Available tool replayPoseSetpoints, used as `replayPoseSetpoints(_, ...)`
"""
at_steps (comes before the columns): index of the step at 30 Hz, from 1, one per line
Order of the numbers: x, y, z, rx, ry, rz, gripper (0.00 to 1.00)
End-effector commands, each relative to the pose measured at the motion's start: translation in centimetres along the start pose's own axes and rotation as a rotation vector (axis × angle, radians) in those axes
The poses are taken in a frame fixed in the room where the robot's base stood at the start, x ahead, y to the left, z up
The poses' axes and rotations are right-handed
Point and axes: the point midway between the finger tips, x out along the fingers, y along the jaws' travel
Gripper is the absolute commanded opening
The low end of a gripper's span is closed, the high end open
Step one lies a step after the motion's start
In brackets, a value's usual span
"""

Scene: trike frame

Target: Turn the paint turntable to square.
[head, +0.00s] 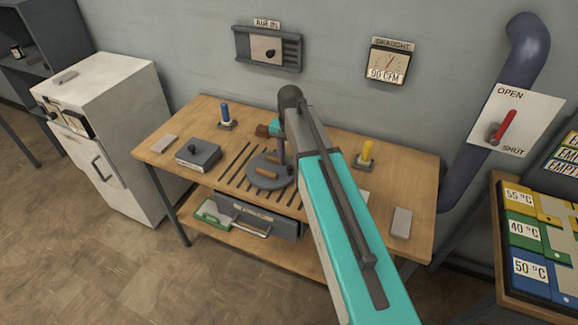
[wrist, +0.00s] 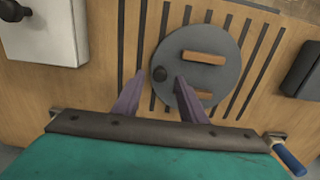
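The paint turntable, a grey disc (head: 258,180) with wooden blocks on it, lies on the slotted middle of the wooden bench. It also shows in the wrist view (wrist: 222,72), with two blocks and a small dark knob (wrist: 160,74) near its left edge. My gripper (wrist: 159,76) is open, its two purple fingers apart. In the wrist view the knob appears between the fingertips; I cannot tell whether either finger touches it. In the head view the gripper (head: 281,157) is over the disc, and my arm hides part of the bench behind it.
A grey box with a knob (head: 198,153), a blue post (head: 225,115) and a yellow post (head: 366,152) stand on the bench (head: 170,137). A wall panel (head: 267,48) and a gauge (head: 387,62) are behind. A red lever (head: 504,124) is at right.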

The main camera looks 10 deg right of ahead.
Motion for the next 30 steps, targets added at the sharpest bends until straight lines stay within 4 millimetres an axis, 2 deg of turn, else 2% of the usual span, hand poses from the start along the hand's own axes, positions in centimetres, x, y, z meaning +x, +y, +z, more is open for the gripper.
replayPoseSetpoints(12, 3.5, 0.0, 0.1, -0.001, -0.001, 0.001, 0.38)
replayPoseSetpoints(25, 4.1, -0.1, 0.1, -0.002, 0.0, 0.0, 0.38)
replayPoseSetpoints(26, 4.1, -0.1, 0.1, -0.002, 0.0, 0.0, 0.36)
replayPoseSetpoints(30, 4.0, -0.1, 0.1, -0.002, 0.0, 0.0, 0.13)
